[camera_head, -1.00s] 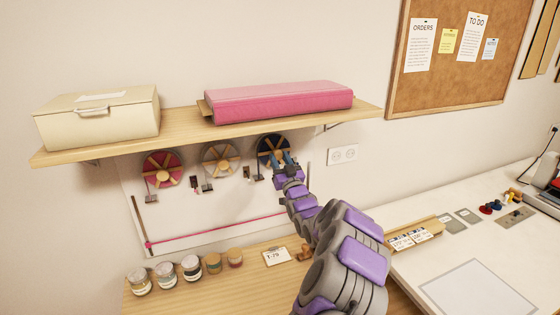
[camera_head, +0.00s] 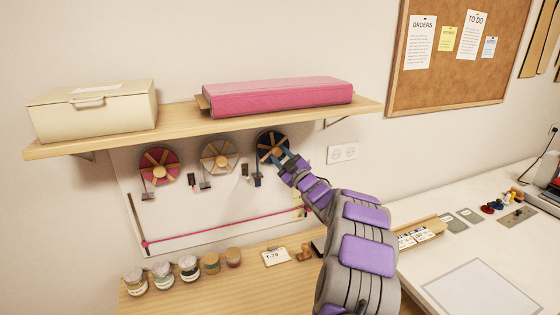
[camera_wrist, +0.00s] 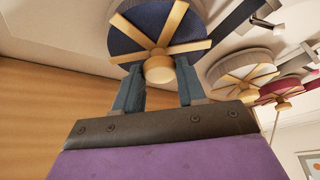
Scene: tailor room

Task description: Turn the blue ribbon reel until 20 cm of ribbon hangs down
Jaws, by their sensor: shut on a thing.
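The blue ribbon reel (camera_head: 265,141) hangs on the white wall panel under the shelf, the rightmost of three reels. It is dark blue with pale wooden spokes and a round wooden knob (camera_wrist: 160,68) at its centre. My gripper (camera_head: 284,160) reaches it from the lower right. In the wrist view, the two blue-grey fingers of my gripper (camera_wrist: 159,78) stand on either side of the knob and are shut on it. A small dark piece (camera_head: 257,179) hangs below the blue reel. I cannot tell how much blue ribbon hangs down.
A grey reel (camera_head: 221,155) and a red reel (camera_head: 159,167) hang to the left. The shelf (camera_head: 180,123) above holds a cream box (camera_head: 93,112) and a pink bolt (camera_head: 278,97). A pink strip (camera_head: 220,228) crosses the panel below. Several jars (camera_head: 189,268) stand underneath.

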